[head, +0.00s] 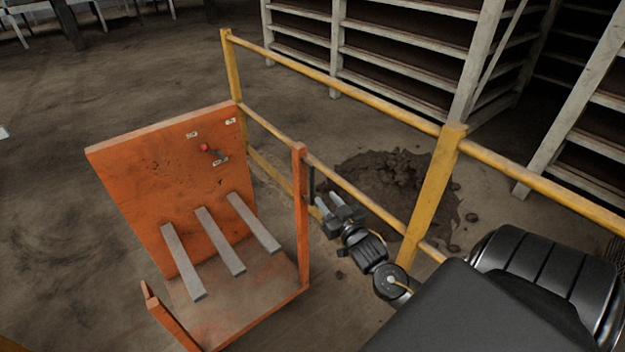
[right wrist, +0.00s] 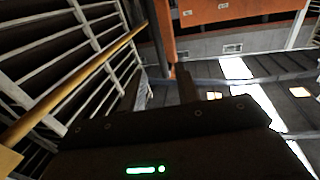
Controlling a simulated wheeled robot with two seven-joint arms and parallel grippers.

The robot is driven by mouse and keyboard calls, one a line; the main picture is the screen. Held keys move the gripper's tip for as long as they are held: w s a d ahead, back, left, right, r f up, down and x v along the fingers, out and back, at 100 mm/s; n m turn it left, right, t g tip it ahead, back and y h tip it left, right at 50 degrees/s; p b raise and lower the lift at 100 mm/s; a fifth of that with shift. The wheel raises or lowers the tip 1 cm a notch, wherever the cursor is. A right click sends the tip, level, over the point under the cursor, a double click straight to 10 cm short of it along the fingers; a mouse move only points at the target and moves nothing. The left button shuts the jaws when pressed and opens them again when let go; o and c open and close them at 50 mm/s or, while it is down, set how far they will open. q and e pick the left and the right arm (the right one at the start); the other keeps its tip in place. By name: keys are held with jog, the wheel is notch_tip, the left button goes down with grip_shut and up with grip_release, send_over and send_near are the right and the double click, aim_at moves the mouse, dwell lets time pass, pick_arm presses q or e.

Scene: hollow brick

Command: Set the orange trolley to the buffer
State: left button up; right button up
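The orange trolley (head: 150,165) stands at left centre in the head view. It has an upright orange panel with a red knob, several grey bars over a low deck, and an orange corner post (head: 301,215) on its right. A dark upright handle (head: 311,182) is beside that post. My right gripper (head: 328,203) is just right of the post and handle, its two fingers apart and nothing visible between them. Contact with the handle cannot be told. The right wrist view shows orange trolley parts (right wrist: 164,30) beyond the fingers. My left gripper is not in view. I cannot identify the buffer for certain.
A yellow railing (head: 437,190) runs behind and right of the trolley, close to my right arm. A heap of dark clay (head: 385,180) lies beyond it. Pale shelving racks (head: 400,45) stand at the back. The floor left of the trolley is open.

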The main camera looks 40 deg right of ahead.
aim_at(313, 182)
jog(key=p+x, duration=0.1)
jog(key=x, duration=0.9)
jog(key=shift+w+f+p, duration=0.1)
jog(key=shift+w+p, duration=0.1)
jog(key=shift+p, duration=0.15)
